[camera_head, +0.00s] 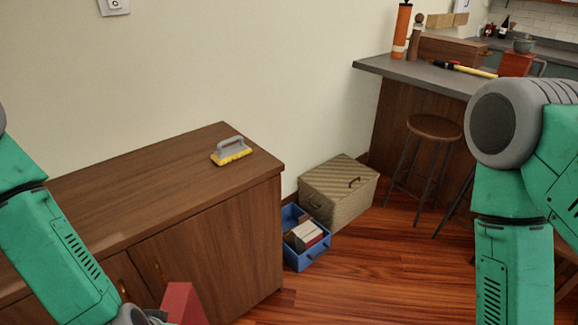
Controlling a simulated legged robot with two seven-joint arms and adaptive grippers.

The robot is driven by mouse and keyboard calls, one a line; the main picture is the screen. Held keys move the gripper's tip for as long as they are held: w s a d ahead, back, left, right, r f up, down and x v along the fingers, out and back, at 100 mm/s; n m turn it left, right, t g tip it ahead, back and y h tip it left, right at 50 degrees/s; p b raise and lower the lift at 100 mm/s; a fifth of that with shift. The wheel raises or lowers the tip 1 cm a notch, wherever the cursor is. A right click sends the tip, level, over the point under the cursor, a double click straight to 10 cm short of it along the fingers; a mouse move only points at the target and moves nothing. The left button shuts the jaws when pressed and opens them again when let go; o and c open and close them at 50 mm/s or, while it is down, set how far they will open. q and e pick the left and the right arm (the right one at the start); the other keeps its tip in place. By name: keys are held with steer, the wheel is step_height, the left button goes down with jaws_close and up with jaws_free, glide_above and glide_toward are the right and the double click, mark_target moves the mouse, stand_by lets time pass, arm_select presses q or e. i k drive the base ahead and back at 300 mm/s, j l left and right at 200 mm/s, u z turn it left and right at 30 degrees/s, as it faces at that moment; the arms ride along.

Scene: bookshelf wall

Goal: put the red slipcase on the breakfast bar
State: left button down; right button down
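A red box-shaped thing, which looks like the red slipcase (183,304), is at the bottom edge, in front of the brown cabinet and partly cut off. My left gripper (154,317) is right against it and seems shut on it; the fingers are mostly hidden or below the frame. The breakfast bar (400,70) is at the upper right, a grey top on a brown base, far from the slipcase. My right arm shows at the right, but its gripper is out of view.
The bar top holds an orange cylinder (402,30), a wooden mill (415,38), a brown box (450,50), a yellow-handled tool (470,69) and a red box (515,64). A stool (435,128) stands before it. A woven box (338,192) and blue crate (291,252) sit beside the cabinet (110,190).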

mark_target(461, 76)
steer(key=i+l+z, duration=0.15)
steer(key=z, duration=0.25)
steer(key=i+z, duration=0.15)
steer(key=z, duration=0.25)
steer(key=i+l+z, duration=0.1)
steer(key=z, duration=0.35)
steer(key=i+j+z, duration=0.1)
steer(key=i+z, duration=0.15)
steer(key=i, duration=0.15)
steer(key=i+j+z, duration=0.55)
steer(key=i, duration=0.2)
steer(key=i+j+z, duration=0.1)
steer(key=i+j, duration=0.85)
steer(key=i, duration=0.15)
